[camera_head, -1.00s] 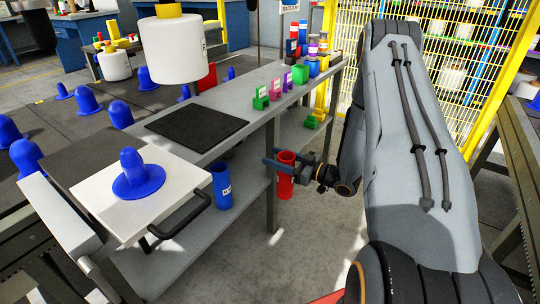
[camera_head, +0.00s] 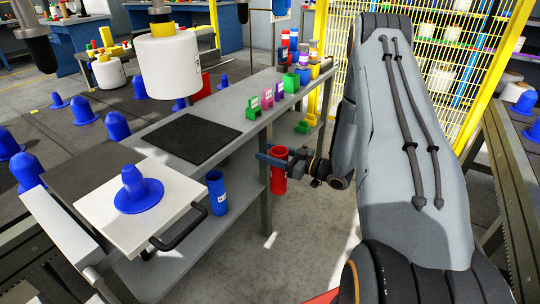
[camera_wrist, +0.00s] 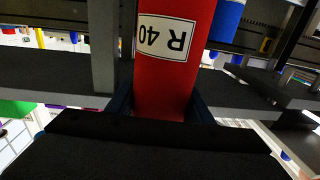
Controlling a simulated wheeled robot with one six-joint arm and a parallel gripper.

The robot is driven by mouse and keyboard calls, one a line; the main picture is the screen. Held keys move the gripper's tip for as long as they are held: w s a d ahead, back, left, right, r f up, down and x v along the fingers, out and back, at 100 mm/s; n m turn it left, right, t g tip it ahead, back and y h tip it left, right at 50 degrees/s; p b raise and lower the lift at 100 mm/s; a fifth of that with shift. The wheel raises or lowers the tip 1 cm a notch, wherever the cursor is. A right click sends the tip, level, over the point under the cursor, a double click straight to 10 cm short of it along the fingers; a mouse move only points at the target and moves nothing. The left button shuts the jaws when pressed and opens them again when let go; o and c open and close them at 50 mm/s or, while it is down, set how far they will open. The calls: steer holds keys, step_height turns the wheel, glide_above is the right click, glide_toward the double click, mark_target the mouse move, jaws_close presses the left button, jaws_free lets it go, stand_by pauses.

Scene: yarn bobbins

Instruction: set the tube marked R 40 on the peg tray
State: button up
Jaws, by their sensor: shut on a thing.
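A red tube (camera_head: 279,178) is held in my gripper (camera_head: 272,163), upright and in the air just right of the grey bench. In the wrist view the red tube (camera_wrist: 172,75) shows a white label reading R 40, and the blue fingers of my gripper (camera_wrist: 165,105) close on both its sides. The peg tray (camera_head: 96,208) is a white plate with a black handle at the left. One blue peg (camera_head: 132,187) stands on it and no tube is over it.
A blue tube (camera_head: 216,192) stands on the bench's lower shelf. A black mat (camera_head: 190,138) lies bare on the bench top. Coloured label holders (camera_head: 268,98) and several tubes stand farther back. A white bobbin (camera_head: 168,66) hangs over the bench. Yellow fencing (camera_head: 417,50) is behind my arm.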

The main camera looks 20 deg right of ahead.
stand_by(0.3)
steer(key=s+a+r+n+g+y, duration=0.1)
steer(key=s+a+g+y, duration=0.1)
steer(key=s+a, duration=0.45)
steer(key=s+a+r+n+g+y, duration=0.1)
steer(key=s+a+n, duration=0.15)
steer(key=s, duration=0.75)
steer(key=w+r+m+t+h+p, duration=0.4)
steer(key=w+r+m+h+p, duration=0.3)
steer(key=r, duration=0.4)
steer(key=w+r+m+t+h+p, duration=0.3)
steer(key=w+r+m+h+p, duration=0.4)
steer(key=r, duration=0.5)
steer(key=s+f+n, duration=0.1)
steer(key=s+f, duration=0.3)
steer(key=f, duration=0.3)
steer(key=s+f+n+p, duration=0.1)
steer(key=s+f, duration=0.3)
steer(key=f, duration=0.4)
steer(key=shift+s+a+f+h, duration=0.2)
steer(key=shift+a+f+h, duration=0.1)
steer(key=shift+a, duration=0.05)
steer(key=shift+n, duration=0.25)
